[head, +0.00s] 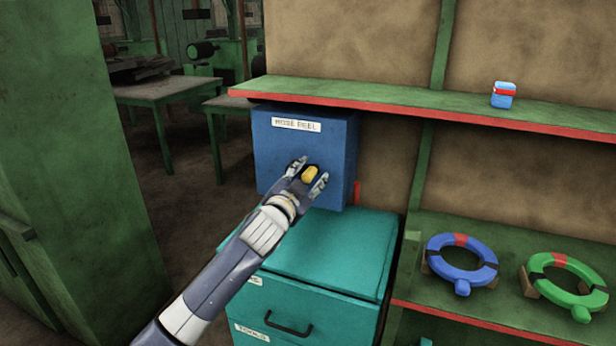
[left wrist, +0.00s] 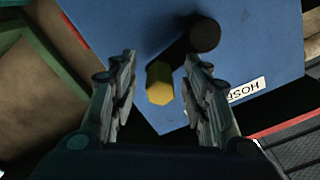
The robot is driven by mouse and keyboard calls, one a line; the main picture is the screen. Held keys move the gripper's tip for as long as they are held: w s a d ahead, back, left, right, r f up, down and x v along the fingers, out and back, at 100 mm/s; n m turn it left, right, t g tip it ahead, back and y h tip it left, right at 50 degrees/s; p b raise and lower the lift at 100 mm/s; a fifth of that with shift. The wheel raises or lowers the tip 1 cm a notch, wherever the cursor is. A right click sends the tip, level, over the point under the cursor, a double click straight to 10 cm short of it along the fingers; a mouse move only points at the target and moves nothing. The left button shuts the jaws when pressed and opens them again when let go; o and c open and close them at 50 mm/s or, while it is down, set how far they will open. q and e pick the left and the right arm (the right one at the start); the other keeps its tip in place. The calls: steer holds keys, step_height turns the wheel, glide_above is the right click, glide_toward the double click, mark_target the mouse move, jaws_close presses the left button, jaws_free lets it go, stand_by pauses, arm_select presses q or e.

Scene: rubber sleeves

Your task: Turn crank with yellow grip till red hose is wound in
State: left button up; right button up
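The blue hose reel box (head: 275,165) stands on a teal cabinet, under a green shelf. The crank's yellow grip (head: 310,173) shows in front of the box; in the left wrist view the yellow grip (left wrist: 159,84) sits beside a dark round hub (left wrist: 205,33). My left gripper (head: 309,175) is open, with a finger on either side of the grip. In the left wrist view a clear gap shows left of the grip and a narrower one on its right. A short red piece (head: 357,192), perhaps the hose, shows at the box's right side. My right gripper is out of view.
The teal cabinet (head: 335,255) has a drawer handle below. The green shelf (head: 420,105) with a red edge passes just above the box and holds a small blue and red item (head: 503,95). Blue (head: 462,275) and green (head: 592,300) rings stand on the lower right shelf.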

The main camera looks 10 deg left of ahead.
arm_select(q)
jaws_close()
steer(key=shift+f, duration=0.1)
steer(key=f+m, duration=0.1)
steer(key=m, duration=0.1)
steer(key=m+p, duration=0.1)
steer(key=shift+f+m, duration=0.35)
steer(key=shift+m, duration=0.05)
steer(key=shift+w+a+f+m+p, duration=0.2)
steer(key=shift+a+f+m, duration=0.45)
steer(key=shift+m, duration=1.2)
steer(key=shift+w+a+f+m+p, duration=0.1)
steer(key=shift+a+f+m+p, duration=0.25)
steer(key=shift+f+m, duration=1.05)
steer(key=shift+w+a+f+m+p, duration=0.1)
steer(key=shift+a+f+m+p, duration=0.3)
steer(key=shift+m, duration=1.95)
steer(key=shift+a+r, duration=0.1)
